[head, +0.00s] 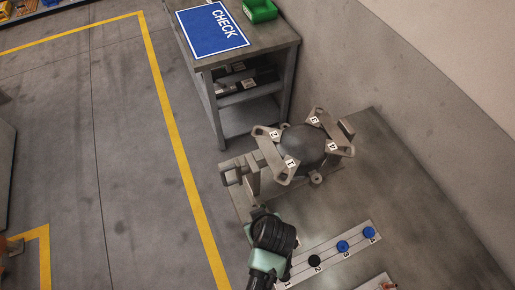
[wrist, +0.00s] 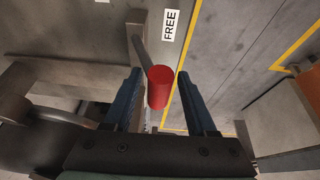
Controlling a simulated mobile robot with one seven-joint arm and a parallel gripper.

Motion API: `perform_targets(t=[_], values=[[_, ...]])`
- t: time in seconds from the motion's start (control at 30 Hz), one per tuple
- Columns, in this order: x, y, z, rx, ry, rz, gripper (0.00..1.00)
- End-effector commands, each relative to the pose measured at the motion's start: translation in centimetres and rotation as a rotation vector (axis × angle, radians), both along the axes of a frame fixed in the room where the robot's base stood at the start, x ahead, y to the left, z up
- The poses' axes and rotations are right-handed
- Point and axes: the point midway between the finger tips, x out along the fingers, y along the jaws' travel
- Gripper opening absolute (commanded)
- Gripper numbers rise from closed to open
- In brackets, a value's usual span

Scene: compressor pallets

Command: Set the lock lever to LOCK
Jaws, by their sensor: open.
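The lock lever shows in the wrist view as a grey rod (wrist: 141,48) with a red cylindrical knob (wrist: 159,90) at its near end. A white FREE label (wrist: 169,25) is beside the rod, to its right. My gripper (wrist: 159,73) is open, with one blue-black finger on each side of the knob in the picture and a gap on both sides. I see no grip on the knob. No LOCK label is visible. In the head view my gripper (head: 259,211) is beside the grey fixture, and my arm hides the lever.
A dark dome (head: 302,146) sits among numbered clamp arms on the bench (head: 400,200). A strip (head: 325,257) with black and blue knobs lies right of my arm. A side table (head: 285,36) carries a blue CHECK sign (head: 211,36) and a green bin (head: 261,10). Open floor lies left.

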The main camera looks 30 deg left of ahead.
Motion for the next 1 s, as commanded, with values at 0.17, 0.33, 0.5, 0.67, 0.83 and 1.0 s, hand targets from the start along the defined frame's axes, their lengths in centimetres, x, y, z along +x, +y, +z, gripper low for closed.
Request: perform_targets(t=[0.17, 0.33, 0.5, 0.67, 0.83, 1.0], values=[[0.32, 0.29, -0.89, -0.001, -0.001, 0.001, 0.57], [0.33, 0.33, -1.09, -0.001, -0.001, 0.000, 0.57], [0.33, 0.32, -1.07, -0.001, -0.001, 0.000, 0.52], [0.33, 0.31, -1.06, -0.001, -0.001, 0.000, 0.23], [0.33, 0.31, -1.05, -0.001, -0.001, 0.000, 0.00], [0.32, 0.31, -1.04, 0.000, 0.000, -0.001, 0.00]])
